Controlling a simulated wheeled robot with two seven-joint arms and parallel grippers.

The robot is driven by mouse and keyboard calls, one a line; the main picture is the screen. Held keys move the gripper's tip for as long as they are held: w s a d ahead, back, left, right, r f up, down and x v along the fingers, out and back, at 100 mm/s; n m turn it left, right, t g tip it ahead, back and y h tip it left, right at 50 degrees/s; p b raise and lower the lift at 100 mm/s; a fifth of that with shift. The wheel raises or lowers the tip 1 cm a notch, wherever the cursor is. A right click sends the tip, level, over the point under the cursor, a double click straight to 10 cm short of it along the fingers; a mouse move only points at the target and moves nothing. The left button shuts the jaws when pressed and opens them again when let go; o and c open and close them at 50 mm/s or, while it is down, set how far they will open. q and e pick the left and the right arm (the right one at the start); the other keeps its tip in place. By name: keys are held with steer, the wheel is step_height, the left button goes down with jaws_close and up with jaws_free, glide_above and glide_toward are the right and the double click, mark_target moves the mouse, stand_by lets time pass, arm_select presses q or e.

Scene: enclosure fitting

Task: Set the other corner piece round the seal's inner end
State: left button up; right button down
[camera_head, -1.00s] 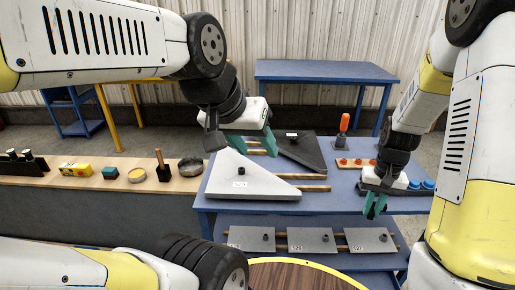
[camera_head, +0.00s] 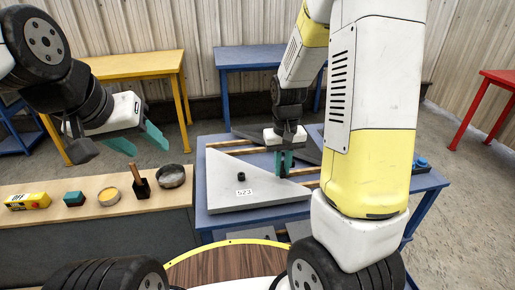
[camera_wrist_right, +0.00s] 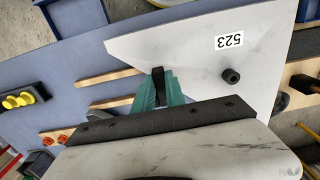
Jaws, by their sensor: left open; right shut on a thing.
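My right gripper (camera_head: 284,164) is shut on a small dark piece (camera_wrist_right: 158,78), whose end shows between the teal fingertips in the wrist view. Most of this piece is hidden, and I cannot tell its full shape. The gripper is over the right part of a pale triangular plate (camera_head: 228,180) marked 523, which has a black knob (camera_head: 241,177). I cannot tell whether the held piece touches the plate. My left gripper (camera_head: 138,140) is open and empty, left of the plate, above the bench. I cannot make out the seal.
The plate lies on a blue table with wooden strips (camera_wrist_right: 118,102) beside it. The left bench holds a yellow box (camera_head: 28,201), a teal block (camera_head: 74,199) and round dishes (camera_head: 170,176). A blue knob (camera_head: 422,162) stands at right.

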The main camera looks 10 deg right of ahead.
steer(key=w, duration=0.3)
steer(key=w+a, duration=0.1)
steer(key=w, duration=0.2)
steer(key=w+f, duration=0.1)
steer(key=w, duration=0.2)
steer(key=shift+w+a, duration=0.25)
steer(key=shift+w, duration=0.05)
steer(key=shift+f, duration=1.75)
steer(key=shift+f, duration=0.1)
steer(key=shift+f, duration=0.4)
steer(key=shift+f, duration=0.1)
steer(key=c, duration=1.4)
jaws_free()
